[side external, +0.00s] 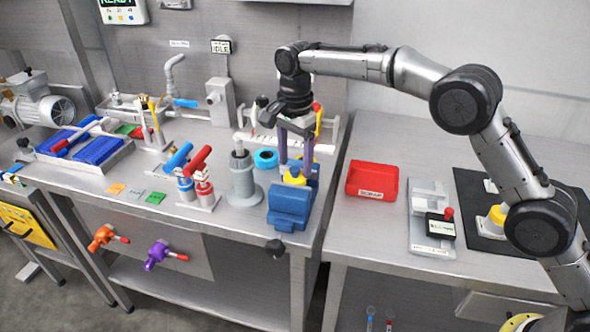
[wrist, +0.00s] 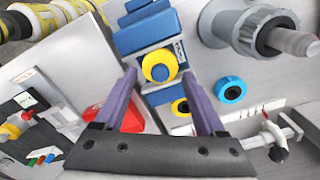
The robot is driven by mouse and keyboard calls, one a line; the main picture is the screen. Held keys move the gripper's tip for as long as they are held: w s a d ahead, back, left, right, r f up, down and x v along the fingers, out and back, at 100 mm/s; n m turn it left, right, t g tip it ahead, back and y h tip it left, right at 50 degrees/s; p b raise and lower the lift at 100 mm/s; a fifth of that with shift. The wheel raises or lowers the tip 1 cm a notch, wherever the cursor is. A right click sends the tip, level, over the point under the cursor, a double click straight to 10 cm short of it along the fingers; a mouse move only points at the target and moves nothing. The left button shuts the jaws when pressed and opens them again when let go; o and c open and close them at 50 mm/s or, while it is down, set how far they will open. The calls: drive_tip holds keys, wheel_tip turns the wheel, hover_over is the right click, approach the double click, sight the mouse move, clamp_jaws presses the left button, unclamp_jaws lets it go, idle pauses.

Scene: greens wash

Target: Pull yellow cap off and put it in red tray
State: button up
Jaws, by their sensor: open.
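The yellow cap (side external: 295,174) sits on top of the blue vise-like block (side external: 290,207) near the front right of the left bench.
A grey post fixture (side external: 243,178) and a blue ring (side external: 266,158) stand left of the block. Red and blue handled valves (side external: 202,180) are further left. A grey fixture with a dark box (side external: 440,226) is right of the tray. A gap separates the benches.

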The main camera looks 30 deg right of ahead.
sight(295, 168)
drive_tip(key=shift+f, duration=1.5)
clamp_jaws()
drive_tip(key=shift+r, duration=0.1)
drive_tip(key=shift+r, duration=0.15)
drive_tip(key=shift+r, duration=1.25)
drive_tip(key=shift+r, duration=0.2)
drive_tip(key=shift+r, duration=1.8)
